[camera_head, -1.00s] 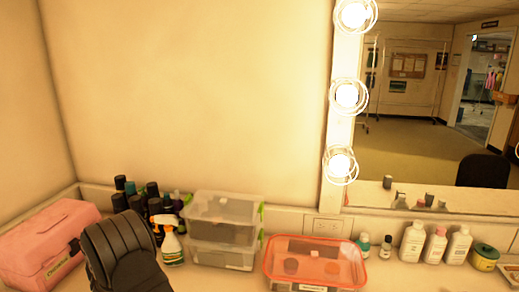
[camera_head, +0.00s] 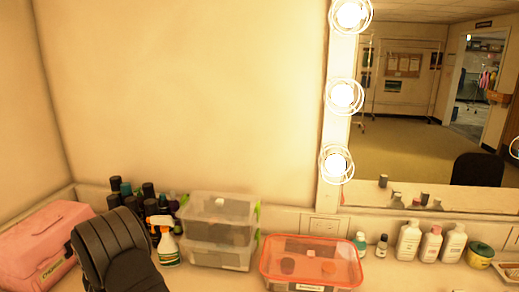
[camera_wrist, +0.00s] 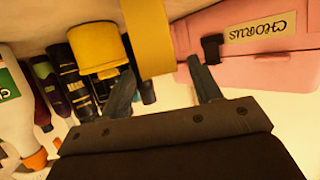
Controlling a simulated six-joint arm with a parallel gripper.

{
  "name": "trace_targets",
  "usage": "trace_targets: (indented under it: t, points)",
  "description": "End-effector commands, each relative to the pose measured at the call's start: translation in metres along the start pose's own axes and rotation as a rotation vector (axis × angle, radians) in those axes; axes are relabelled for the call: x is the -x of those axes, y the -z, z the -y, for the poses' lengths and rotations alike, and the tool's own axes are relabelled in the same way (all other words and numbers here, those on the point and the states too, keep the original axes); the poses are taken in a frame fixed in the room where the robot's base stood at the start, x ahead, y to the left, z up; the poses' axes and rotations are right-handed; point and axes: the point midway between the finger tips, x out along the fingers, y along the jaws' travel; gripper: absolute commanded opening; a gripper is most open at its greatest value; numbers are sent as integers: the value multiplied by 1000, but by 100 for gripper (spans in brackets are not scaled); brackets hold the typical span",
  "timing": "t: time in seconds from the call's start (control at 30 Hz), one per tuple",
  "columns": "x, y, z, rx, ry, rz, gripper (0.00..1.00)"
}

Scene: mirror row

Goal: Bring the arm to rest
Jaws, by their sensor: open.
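My arm shows in the head view as a black ribbed link (camera_head: 112,250) at the lower left, in front of the counter between the pink box (camera_head: 42,243) and the spray bottle (camera_head: 168,245). The gripper's fingers are not visible in that view. In the wrist view, which looks upside down, my gripper (camera_wrist: 163,87) has its two fingers spread apart with nothing between them. The pink box (camera_wrist: 255,35) is behind the right finger. A yellow item (camera_wrist: 98,50) and dark bottles are beyond the left finger. Whether the fingers touch anything is unclear.
Dark bottles (camera_head: 147,200) stand by the wall. Stacked clear boxes (camera_head: 220,232) and a red-lidded box (camera_head: 310,262) stand to the right. White bottles (camera_head: 430,243) line the counter under the mirror (camera_head: 410,120). Bare wall (camera_head: 190,100) above the left counter is open.

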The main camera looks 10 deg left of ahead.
Motion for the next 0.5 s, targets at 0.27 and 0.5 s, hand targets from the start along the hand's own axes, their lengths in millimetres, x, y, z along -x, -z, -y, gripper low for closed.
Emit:
trace_targets:
  t: [0.27, 0.5]
  points:
    - [48, 1, 0, 0, 1, -1, 58]
    - [85, 1, 0, 0, 1, -1, 58]
